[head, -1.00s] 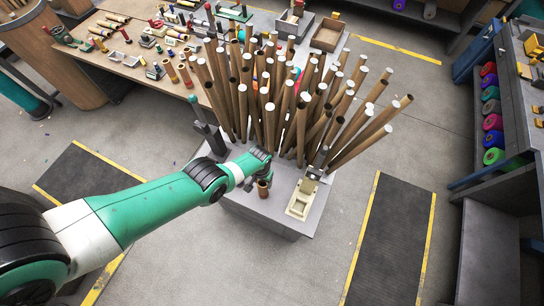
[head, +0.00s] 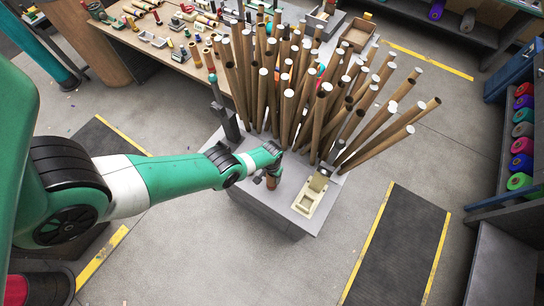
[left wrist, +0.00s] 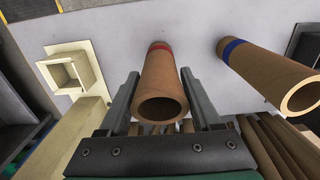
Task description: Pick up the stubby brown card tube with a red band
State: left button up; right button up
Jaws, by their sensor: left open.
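The stubby brown card tube with a red band (left wrist: 160,90) stands between my left gripper's fingers in the left wrist view. Its open end faces the camera and the red band is at its far end. My left gripper (left wrist: 160,76) is open, with one finger on each side of the tube; I cannot tell whether either touches it. In the head view the left gripper (head: 270,175) is low over the grey stand top (head: 262,203), and it partly hides the tube (head: 272,183). My right gripper is not in view.
A similar tube with a blue band (left wrist: 268,72) stands to the right in the left wrist view. A cream holder (head: 311,196) sits on the stand, right of the gripper in the head view. Many long tubes (head: 310,105) rise behind.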

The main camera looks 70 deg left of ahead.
pick_arm(q)
grip_shut()
jog(key=shift+r, duration=0.15)
jog(key=shift+r+p, duration=0.9)
jog(key=shift+p, duration=0.1)
jog(key=shift+r, duration=0.1)
